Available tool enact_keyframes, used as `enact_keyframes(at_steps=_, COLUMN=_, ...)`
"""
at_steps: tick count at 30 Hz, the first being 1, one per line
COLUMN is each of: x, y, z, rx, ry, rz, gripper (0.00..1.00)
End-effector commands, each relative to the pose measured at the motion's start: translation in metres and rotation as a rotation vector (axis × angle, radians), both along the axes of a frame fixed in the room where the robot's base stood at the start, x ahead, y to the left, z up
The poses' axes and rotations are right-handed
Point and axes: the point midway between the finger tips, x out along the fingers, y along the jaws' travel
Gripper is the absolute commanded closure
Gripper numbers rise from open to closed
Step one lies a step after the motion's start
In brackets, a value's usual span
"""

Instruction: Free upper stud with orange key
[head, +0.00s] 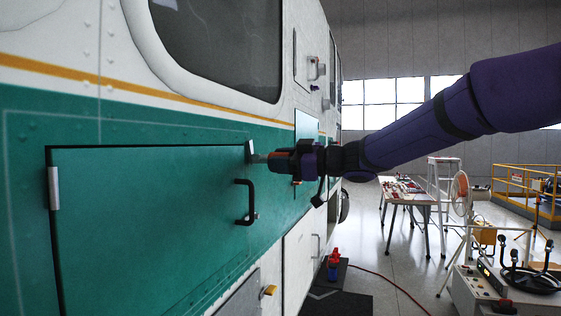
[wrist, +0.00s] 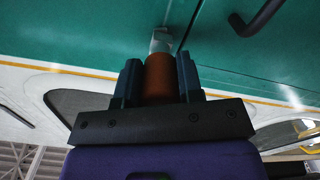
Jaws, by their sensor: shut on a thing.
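The green hatch door (head: 150,215) is closed in the helicopter's side, with a black handle (head: 240,202) near its right edge. My gripper (head: 282,161) is at the door's upper right corner, shut on the orange key; the key's orange body (wrist: 160,78) shows between both fingers in the wrist view. The key's grey tip (head: 259,158) points at a small grey fitting (head: 250,151) on that corner, where the upper stud appears to be. In the wrist view the grey end (wrist: 161,42) lies against the door seam. I cannot tell whether the key is seated on the stud.
A dark window (head: 215,45) is above the door. Below the arm are a blue and red bottle (head: 333,263) and a red hose on the floor. A work table (head: 408,192) and a grey equipment cart (head: 480,290) stand to the right.

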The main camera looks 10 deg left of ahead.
Motion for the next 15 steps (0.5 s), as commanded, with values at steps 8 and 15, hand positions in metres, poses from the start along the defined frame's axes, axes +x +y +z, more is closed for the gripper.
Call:
enact_keyframes(at_steps=8, x=0.0007, y=-0.0007, z=-0.0001, rx=0.016, ry=0.116, rz=-0.002, gripper=0.94)
enact_keyframes(at_steps=15, x=0.0003, y=-0.0005, z=-0.0001, rx=-0.001, ry=-0.006, rz=-0.001, gripper=0.94)
